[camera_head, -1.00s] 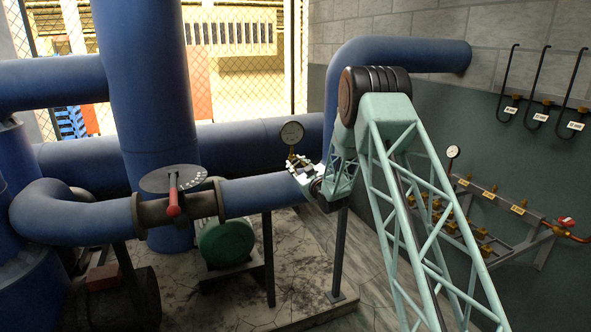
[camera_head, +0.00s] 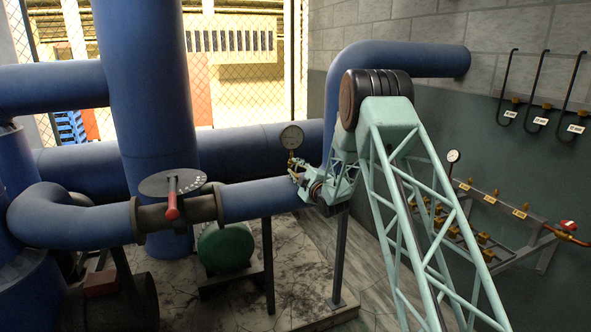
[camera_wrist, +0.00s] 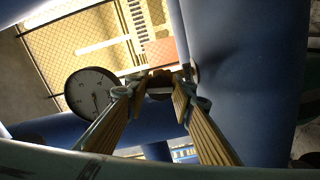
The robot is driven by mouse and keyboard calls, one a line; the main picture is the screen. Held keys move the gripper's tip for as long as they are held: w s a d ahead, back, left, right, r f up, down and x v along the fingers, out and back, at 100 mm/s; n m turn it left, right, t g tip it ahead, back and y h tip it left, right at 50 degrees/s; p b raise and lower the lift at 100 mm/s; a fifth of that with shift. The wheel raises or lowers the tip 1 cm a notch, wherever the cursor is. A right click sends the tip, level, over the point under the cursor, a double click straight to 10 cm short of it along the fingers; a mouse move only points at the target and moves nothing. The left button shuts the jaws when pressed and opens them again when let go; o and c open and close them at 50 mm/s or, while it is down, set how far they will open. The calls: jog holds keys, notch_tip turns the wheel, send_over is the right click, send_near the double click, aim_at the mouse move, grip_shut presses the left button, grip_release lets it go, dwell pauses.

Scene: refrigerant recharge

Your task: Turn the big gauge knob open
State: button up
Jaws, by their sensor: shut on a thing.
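The big gauge (camera_head: 292,137) is a round white dial with a dark rim, standing on a brass stem above the blue pipe. It also shows at the left in the wrist view (camera_wrist: 91,93). My gripper (camera_head: 295,172) is at the stem just below the dial. In the wrist view, my two fingers (camera_wrist: 157,92) come in from both sides and are shut on a small dark brownish piece, the gauge knob (camera_wrist: 160,82). The fingertips partly cover the knob, and its turn angle cannot be read.
A blue pipe (camera_head: 262,199) runs just below my gripper. A valve with a red handle (camera_head: 172,207) and a grey disc stands at left. A manifold rack with a smaller gauge (camera_head: 453,156) is on the right wall. Hooked hoses (camera_head: 540,90) hang above it.

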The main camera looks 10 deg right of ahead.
jog(key=shift+n, duration=1.1)
jog(key=o, duration=0.9)
jog(key=shift+v, duration=6)
jog(key=shift+r, duration=0.15)
